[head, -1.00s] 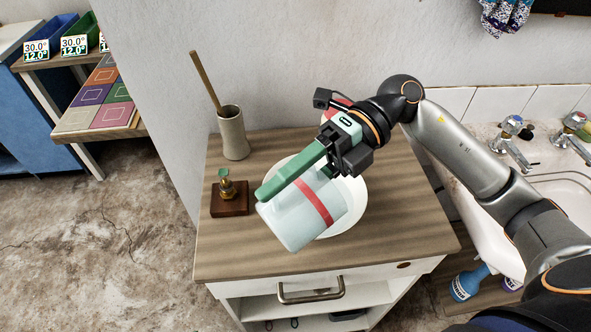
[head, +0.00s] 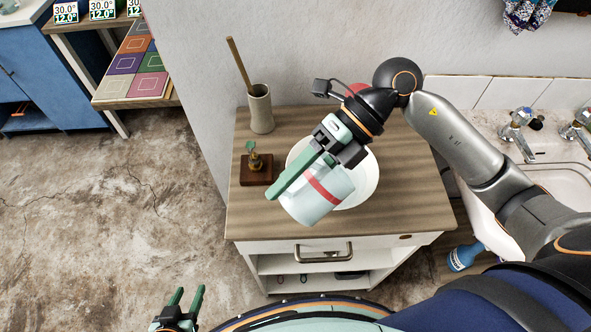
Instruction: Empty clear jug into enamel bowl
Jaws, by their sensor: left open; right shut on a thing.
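The clear jug (head: 327,197), pale and see-through with a red band, is held in the air over the front left part of the white enamel bowl (head: 368,183). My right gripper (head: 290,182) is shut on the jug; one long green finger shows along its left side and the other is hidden. The jug looks tilted in the head view, its far end pointing to the lower left. I cannot tell whether anything is in it or flowing out. Jug and gripper hide much of the bowl. My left gripper (head: 185,301) is open and empty at the bottom left, away from the cabinet.
The bowl stands on a wooden-topped cabinet (head: 400,220). A sink with taps (head: 518,122) is at the right. The cabinet top's front right is clear.

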